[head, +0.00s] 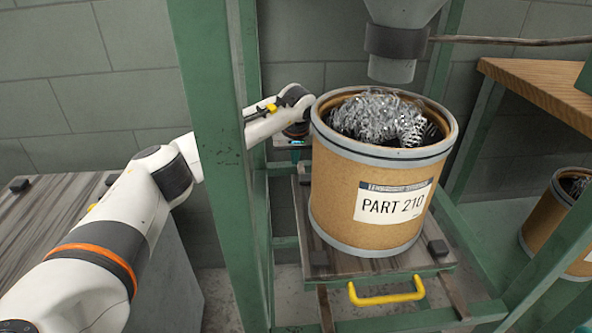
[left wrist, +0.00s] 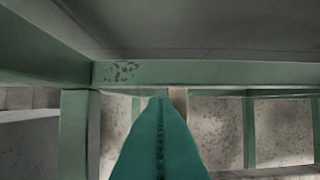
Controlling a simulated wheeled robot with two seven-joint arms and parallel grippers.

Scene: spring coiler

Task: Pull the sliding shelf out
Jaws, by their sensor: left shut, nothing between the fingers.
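The sliding shelf (head: 325,265) is a dark wooden board in a green frame, with a yellow handle (head: 388,293) on its front edge. A brown drum labelled PART 210 (head: 345,190) stands upright on it, full of metal coils. My left gripper (head: 296,152) is behind the green post, at the left rear of the shelf beside the drum, away from the handle. Its teal fingers are shut and empty in the left wrist view (left wrist: 160,115), with green frame bars beyond them.
A green post (head: 215,150) stands in front of my left forearm. A grey chute (head: 392,60) hangs above the drum. A second drum (head: 550,215) is at the right, below a wooden bench (head: 540,85). A wood-topped table (head: 50,225) is at the left.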

